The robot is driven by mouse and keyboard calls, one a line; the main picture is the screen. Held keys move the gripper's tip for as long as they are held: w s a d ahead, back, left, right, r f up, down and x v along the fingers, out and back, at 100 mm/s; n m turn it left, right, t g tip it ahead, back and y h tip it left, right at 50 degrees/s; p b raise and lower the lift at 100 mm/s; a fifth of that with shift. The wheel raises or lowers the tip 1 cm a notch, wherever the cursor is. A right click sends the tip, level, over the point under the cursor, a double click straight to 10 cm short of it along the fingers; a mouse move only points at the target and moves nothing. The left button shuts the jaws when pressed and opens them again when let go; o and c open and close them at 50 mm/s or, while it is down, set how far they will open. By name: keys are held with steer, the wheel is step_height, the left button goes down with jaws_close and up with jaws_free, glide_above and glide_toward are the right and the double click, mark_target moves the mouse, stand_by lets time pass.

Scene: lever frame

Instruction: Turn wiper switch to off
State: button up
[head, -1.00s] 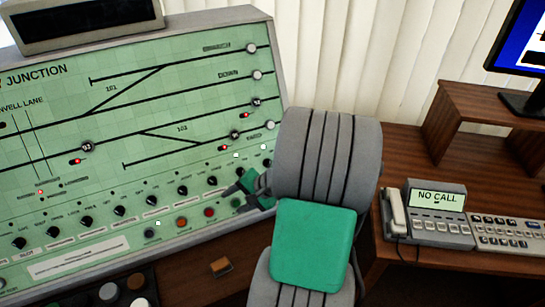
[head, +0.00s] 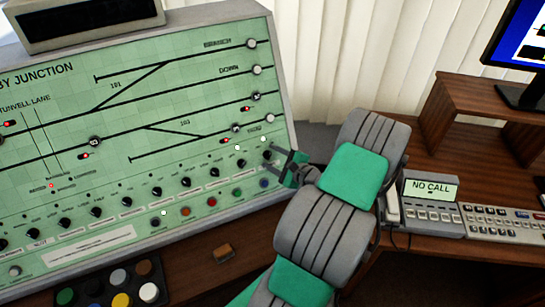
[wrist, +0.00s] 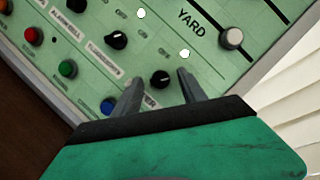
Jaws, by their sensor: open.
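The green signal panel (head: 60,110) carries a row of black rotary knobs. The last knob (wrist: 160,79) at the right end of the row lies between my two fingertips in the wrist view, with a gap on each side. A neighbouring black knob (wrist: 117,40) sits up and left of it, with small on/off lettering nearby.
Below the knobs run coloured buttons: red (wrist: 32,37), green (wrist: 68,69) and blue (wrist: 108,104). The blue one is close to my left finger. A white knob (wrist: 231,38) sits by the YARD line. A phone (head: 430,205) stands on the desk at right.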

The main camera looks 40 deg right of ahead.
steer(key=shift+c, duration=0.2)
jaws_close()
stand_by(0.3)
steer(key=shift+n, duration=0.4)
steer(key=n+g, duration=0.1)
steer(key=n, duration=0.2)
steer(key=n+g+y+b, duration=0.1)
steer(key=n, duration=0.2)
steer(key=shift+r, duration=0.15)
steer(key=n+b, duration=0.1)
steer(key=n, duration=0.1)
steer(key=n+g, duration=0.1)
steer(key=n, duration=0.1)
steer(key=shift+w+g+b, duration=0.1)
steer(key=shift+g+b, duration=0.2)
steer(key=shift+b, duration=0.1)
steer(key=shift+r+n+g+b, duration=0.15)
steer(key=shift+n+g+b, duration=0.4)
steer(key=shift+n, duration=0.95)
